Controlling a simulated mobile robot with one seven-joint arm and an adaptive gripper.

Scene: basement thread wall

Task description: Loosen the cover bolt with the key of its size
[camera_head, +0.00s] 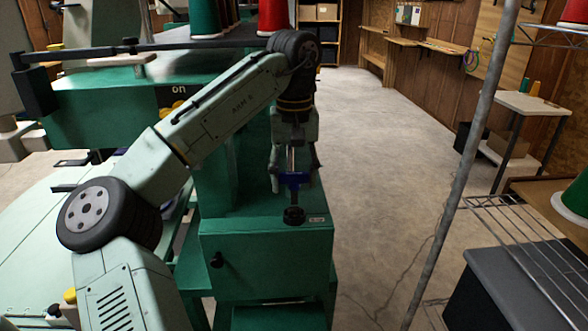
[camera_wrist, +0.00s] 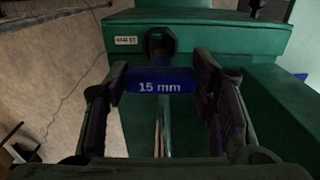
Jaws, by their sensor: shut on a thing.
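My gripper (camera_head: 291,172) is shut on the blue grip of a key (camera_head: 293,180); its fingers (camera_wrist: 161,80) stand on either side. The blue grip (camera_wrist: 158,86) reads "15 mm" in the wrist view, and a thin steel shank runs along it. A black bolt-like head (camera_head: 294,214) sits on the green machine cover (camera_head: 265,238), just below the key in the head view. In the wrist view, a dark hexagonal end (camera_wrist: 160,43) shows beyond the grip. I cannot tell whether the key is seated on the bolt.
A small white label (camera_wrist: 126,40) lies beside the bolt. A black knob (camera_head: 217,259) is on the cover's front face. A grey post (camera_head: 465,150) and wire shelf (camera_head: 515,240) stand at right. The concrete floor (camera_head: 375,130) between is clear.

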